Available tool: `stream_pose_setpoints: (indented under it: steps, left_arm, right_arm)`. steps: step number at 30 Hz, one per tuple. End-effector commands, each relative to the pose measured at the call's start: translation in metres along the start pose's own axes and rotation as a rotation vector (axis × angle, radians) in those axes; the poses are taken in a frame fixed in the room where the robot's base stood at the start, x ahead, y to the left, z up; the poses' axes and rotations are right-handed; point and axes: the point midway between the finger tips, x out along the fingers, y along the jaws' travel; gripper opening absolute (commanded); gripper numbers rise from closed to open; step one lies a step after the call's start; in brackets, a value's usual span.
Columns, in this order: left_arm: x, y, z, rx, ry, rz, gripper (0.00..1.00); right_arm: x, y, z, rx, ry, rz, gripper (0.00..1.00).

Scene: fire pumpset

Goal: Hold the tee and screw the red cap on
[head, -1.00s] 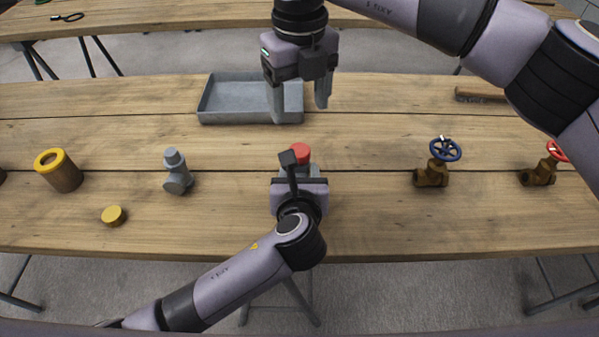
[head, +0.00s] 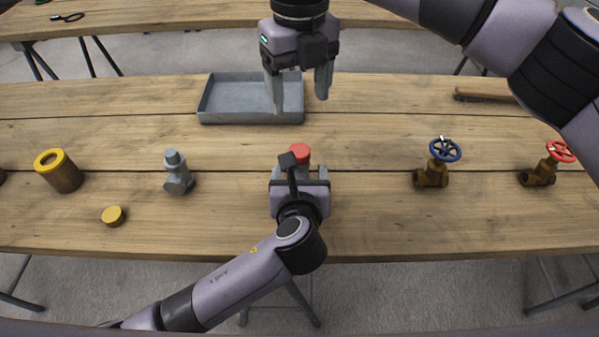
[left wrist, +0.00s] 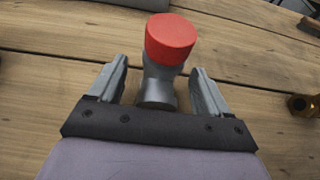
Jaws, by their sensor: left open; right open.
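The red cap (head: 300,153) sits on top of the grey tee (left wrist: 157,88), which stands on the table; the left wrist view also shows the cap (left wrist: 170,38). I cannot tell how tightly the cap is seated. My left gripper (head: 299,172) is open, with a finger on each side of the tee and visible gaps between. In the head view it hides most of the tee. My right gripper (head: 298,98) is open and empty above the table, in front of the grey tray and beyond the red cap.
A grey tray (head: 208,108) lies behind. To the left stand another grey fitting (head: 177,172), a yellow cap (head: 113,216) and a yellow-rimmed cylinder (head: 60,172). To the right are a blue-wheeled valve (head: 436,170) and a red-wheeled valve (head: 541,172). The table between tee and blue-wheeled valve is clear.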

Motion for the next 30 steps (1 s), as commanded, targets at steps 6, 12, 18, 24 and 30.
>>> stream_pose_setpoints:
  steps: [6, 12, 18, 24, 30]
  left_arm:
    - [-0.033, 0.000, 0.000, -0.001, 0.002, -0.003, 0.78]
    - [-0.057, 0.000, 0.000, 0.001, 0.002, -0.001, 0.78]
    - [-0.065, 0.000, 0.000, 0.001, 0.001, 0.001, 0.78]
    - [-0.065, 0.000, -0.001, 0.001, 0.001, 0.001, 0.78]
    - [-0.065, 0.000, 0.000, 0.001, 0.001, 0.001, 0.78]
  right_arm:
    - [-0.005, 0.000, 0.000, 0.000, 0.000, 0.000, 0.70]
    - [-0.008, 0.000, 0.000, 0.000, 0.000, 0.000, 0.70]
    - [-0.008, 0.000, 0.000, 0.000, 0.000, 0.000, 0.70]
    - [-0.008, 0.000, 0.000, 0.000, 0.000, 0.000, 0.70]
    - [-0.008, 0.000, 0.000, 0.000, 0.000, 0.000, 0.70]
